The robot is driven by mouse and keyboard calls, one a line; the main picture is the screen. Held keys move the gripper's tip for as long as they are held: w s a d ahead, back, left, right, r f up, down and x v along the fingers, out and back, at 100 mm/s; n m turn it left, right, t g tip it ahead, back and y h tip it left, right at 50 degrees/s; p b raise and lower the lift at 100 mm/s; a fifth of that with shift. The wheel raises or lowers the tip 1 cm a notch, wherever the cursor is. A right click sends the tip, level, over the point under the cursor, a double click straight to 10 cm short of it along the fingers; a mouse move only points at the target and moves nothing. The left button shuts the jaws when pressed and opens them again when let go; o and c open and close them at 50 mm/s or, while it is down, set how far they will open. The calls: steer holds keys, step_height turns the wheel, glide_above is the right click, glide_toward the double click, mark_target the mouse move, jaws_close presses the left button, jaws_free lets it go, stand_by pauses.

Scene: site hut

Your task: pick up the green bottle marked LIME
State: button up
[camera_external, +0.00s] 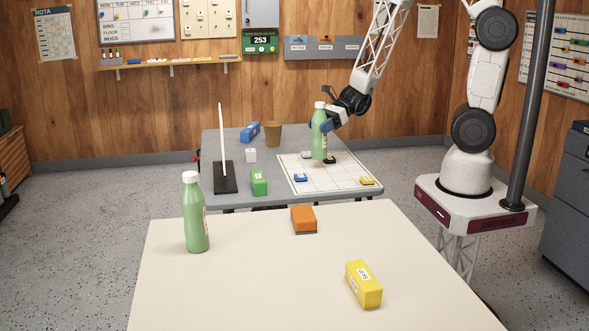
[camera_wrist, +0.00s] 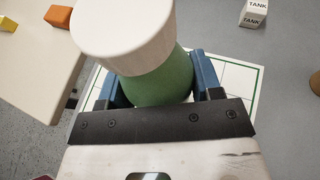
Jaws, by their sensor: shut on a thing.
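My gripper (camera_external: 327,124) is shut on a green bottle with a white cap (camera_external: 319,144), upright over the white gridded mat on the far table. I cannot tell whether its base touches the mat. In the wrist view the same bottle (camera_wrist: 162,82) sits between the two blue fingers, its white cap towards the camera. Its label is not readable. A second green bottle with a white cap (camera_external: 194,217) stands upright on the near cream table at the left. It has a pale label that I cannot read, so I cannot tell which bottle is marked LIME.
The gridded mat (camera_external: 350,183) carries small blue and yellow pieces. Left of it stand a green box (camera_external: 259,182), a white cube (camera_external: 251,155), a blue box (camera_external: 249,132), a brown cup (camera_external: 273,134) and a tall white divider (camera_external: 221,140). Orange (camera_external: 303,218) and yellow (camera_external: 363,283) blocks lie on the near table.

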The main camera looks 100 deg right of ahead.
steer(key=s+a+r, duration=0.1)
steer(key=s+a, duration=0.2)
steer(key=s, duration=0.7)
steer(key=shift+s+a, duration=0.3)
steer(key=shift+s, duration=0.1)
